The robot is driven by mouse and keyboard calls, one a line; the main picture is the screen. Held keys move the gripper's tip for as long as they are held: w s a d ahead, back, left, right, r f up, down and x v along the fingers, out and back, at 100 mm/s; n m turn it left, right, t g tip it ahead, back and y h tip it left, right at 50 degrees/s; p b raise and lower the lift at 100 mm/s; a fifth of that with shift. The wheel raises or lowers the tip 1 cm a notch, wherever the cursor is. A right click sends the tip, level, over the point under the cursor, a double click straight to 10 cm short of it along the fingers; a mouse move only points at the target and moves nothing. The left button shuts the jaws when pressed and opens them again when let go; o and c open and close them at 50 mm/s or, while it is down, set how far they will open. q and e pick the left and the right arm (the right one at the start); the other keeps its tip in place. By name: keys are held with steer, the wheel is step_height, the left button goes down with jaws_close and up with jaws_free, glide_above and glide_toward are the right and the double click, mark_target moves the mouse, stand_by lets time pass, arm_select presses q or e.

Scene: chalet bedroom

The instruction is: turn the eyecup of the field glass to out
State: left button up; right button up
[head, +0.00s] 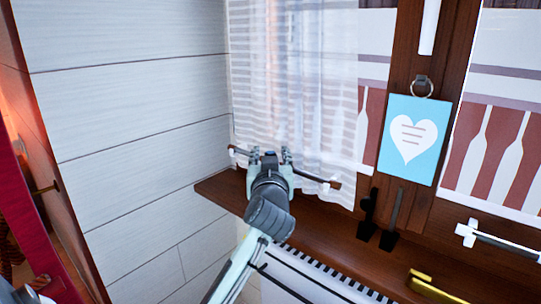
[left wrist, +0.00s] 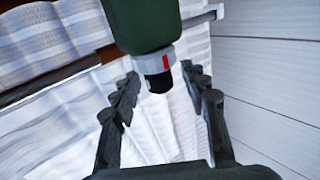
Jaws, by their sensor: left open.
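The field glass (left wrist: 142,22) shows in the left wrist view as a dark green barrel coming in from the top. It has a light grey ring (left wrist: 147,63) with a red mark, and a black end piece, seemingly the eyecup (left wrist: 158,82). My left gripper (left wrist: 160,88) is open, with one finger on each side of the eyecup end and visible gaps on both sides. In the head view my left gripper (head: 269,156) is in front of the curtain, above the sill, and hides the field glass. My right gripper is not in view.
A brown rod (head: 330,182) with light ends runs behind the gripper. The sheer curtain (head: 300,80) hangs behind it. A wooden sill (head: 330,215) lies below, a white plank wall (head: 130,100) is left, and a blue heart card (head: 413,140) hangs right.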

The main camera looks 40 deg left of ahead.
arm_select(q)
steer(key=v, duration=1.2)
